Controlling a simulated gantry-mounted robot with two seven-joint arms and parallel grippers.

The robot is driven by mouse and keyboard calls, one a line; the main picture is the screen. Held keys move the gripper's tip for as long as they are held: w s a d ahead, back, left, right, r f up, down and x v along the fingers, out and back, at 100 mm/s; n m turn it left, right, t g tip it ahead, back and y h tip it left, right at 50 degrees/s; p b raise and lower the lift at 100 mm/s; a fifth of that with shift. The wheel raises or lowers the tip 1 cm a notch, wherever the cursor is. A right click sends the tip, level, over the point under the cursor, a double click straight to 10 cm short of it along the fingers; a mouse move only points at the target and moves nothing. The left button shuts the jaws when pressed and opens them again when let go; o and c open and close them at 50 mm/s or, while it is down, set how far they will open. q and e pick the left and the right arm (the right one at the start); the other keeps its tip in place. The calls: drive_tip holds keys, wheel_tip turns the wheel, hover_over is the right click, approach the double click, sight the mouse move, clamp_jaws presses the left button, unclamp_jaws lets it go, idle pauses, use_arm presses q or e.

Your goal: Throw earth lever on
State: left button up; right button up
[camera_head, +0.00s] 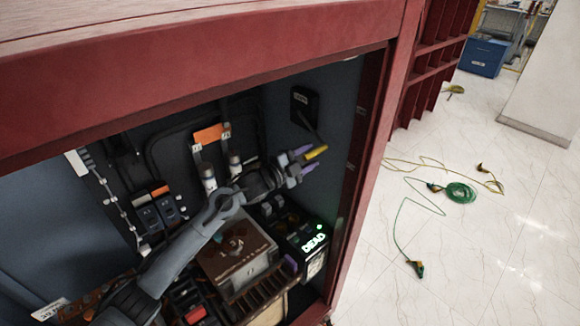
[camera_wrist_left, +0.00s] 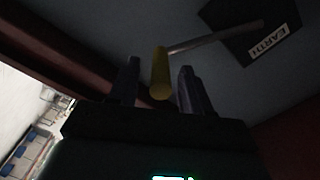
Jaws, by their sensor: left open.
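The earth lever (camera_head: 317,152) has a yellow handle and a thin grey rod that runs up to a black box (camera_head: 304,107) on the cabinet's right inner wall. In the left wrist view the box carries an "EARTH" label (camera_wrist_left: 268,42), and the yellow handle (camera_wrist_left: 160,74) lies between my two fingers. My left gripper (camera_head: 302,161) is open around the handle, with visible gaps beside it in the wrist view. My right gripper is not in view.
The red cabinet frame (camera_head: 385,110) borders the opening close to my left gripper. Below stand a brown-topped box (camera_head: 236,246) and a lit "DEAD" indicator (camera_head: 314,243). Green and yellow cables (camera_head: 461,192) lie on the floor outside.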

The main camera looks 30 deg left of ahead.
use_arm(q)
drive_tip(key=v, duration=0.8)
drive_tip(key=shift+s, duration=0.3)
drive_tip(key=shift+a, duration=0.1)
